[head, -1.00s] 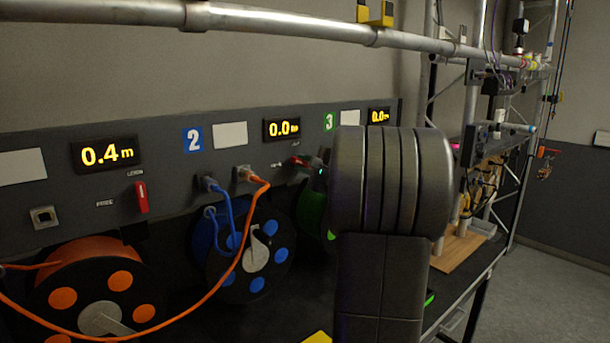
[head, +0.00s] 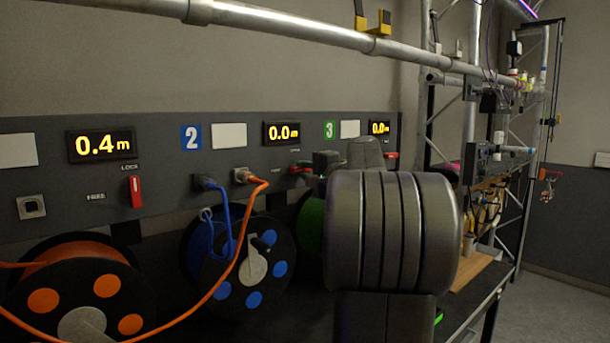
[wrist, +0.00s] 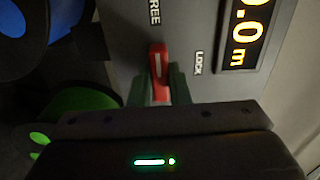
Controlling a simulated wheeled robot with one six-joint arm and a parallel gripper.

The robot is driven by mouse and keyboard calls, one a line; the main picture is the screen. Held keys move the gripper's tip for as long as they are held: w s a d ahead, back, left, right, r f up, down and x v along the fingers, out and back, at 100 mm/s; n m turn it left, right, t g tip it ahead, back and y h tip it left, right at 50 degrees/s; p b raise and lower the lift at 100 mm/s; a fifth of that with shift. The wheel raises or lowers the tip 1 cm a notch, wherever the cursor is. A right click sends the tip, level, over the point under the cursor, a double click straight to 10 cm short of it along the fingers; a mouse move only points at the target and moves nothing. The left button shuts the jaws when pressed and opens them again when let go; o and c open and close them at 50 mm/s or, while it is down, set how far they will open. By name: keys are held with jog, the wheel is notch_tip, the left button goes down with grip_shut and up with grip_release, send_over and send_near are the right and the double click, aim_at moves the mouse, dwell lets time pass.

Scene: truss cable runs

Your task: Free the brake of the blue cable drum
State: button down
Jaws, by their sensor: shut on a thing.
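The blue cable drum (head: 222,283) stands under the plate marked 2, with its crank handle on its face; its blue rim also shows in the wrist view (wrist: 62,18). Its red brake lever (head: 299,170) is right of the sockets, under the 0.0 m display. In the wrist view the lever (wrist: 158,58) points up the picture, toward the word FREE, with LOCK off to the right. My gripper (wrist: 161,90) is shut on the lever, a finger on each side. My arm hides part of the panel in the head view.
An orange drum (head: 67,252) with its own upright red lever (head: 136,191) is at left. A green drum (head: 311,225) is partly behind my arm. An orange cable (head: 226,280) hangs across the blue drum. A truss pipe (head: 290,28) runs above.

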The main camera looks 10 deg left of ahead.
jog(key=c, duration=1.4)
grip_release()
jog(key=shift+o, duration=0.2)
jog(key=b+v, duration=0.2)
jog(key=v, duration=1.1)
jog(key=shift+s+d, duration=0.25)
jog(key=shift+d, duration=0.05)
jog(key=p+x, duration=0.2)
jog(key=x, duration=1.1)
jog(key=shift+w+a, duration=0.3)
